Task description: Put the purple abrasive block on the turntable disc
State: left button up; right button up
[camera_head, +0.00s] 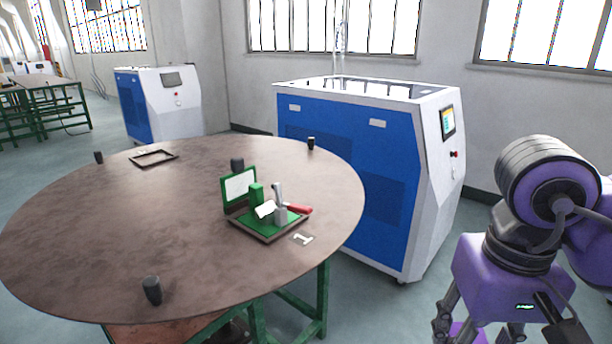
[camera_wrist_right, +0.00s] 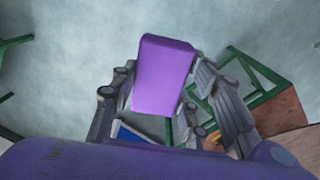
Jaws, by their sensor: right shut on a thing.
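The purple abrasive block (camera_wrist_right: 164,75) is between the fingers of my right gripper (camera_wrist_right: 170,100) in the right wrist view, with open floor behind it. The fingers are shut on its sides. In the head view my right gripper (camera_head: 482,328) hangs at the lower right, its tips near the bottom edge; a small purple patch of the block (camera_head: 458,333) shows between the fingers. The turntable disc (camera_head: 140,235) is the large round brown top at the left and centre. The gripper is to the right of the disc, clear of its rim. My left gripper is not in view.
A green tray (camera_head: 262,235) with tools and an upright board stands on the disc's right part, beside a small label (camera_head: 303,239). Several black pegs (camera_head: 152,290) stand near the rim. A blue-white machine (camera_head: 370,160) stands behind.

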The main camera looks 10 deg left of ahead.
aim_at(292, 176)
jog(key=i+l+z, duration=0.3)
jog(key=i+z, duration=0.35)
jog(key=i+u, duration=0.2)
jog(key=u, duration=0.25)
jog(key=i+l+u, duration=0.1)
jog(key=u, duration=0.35)
jog(key=i+l+u, duration=0.2)
jog(key=u, duration=0.25)
jog(key=i+u, duration=0.15)
jog(key=u, duration=0.2)
jog(key=i+l+u, duration=0.1)
jog(key=u, duration=0.25)
jog(key=i+l+u, duration=0.1)
jog(key=u, duration=0.3)
jog(key=i, duration=0.4)
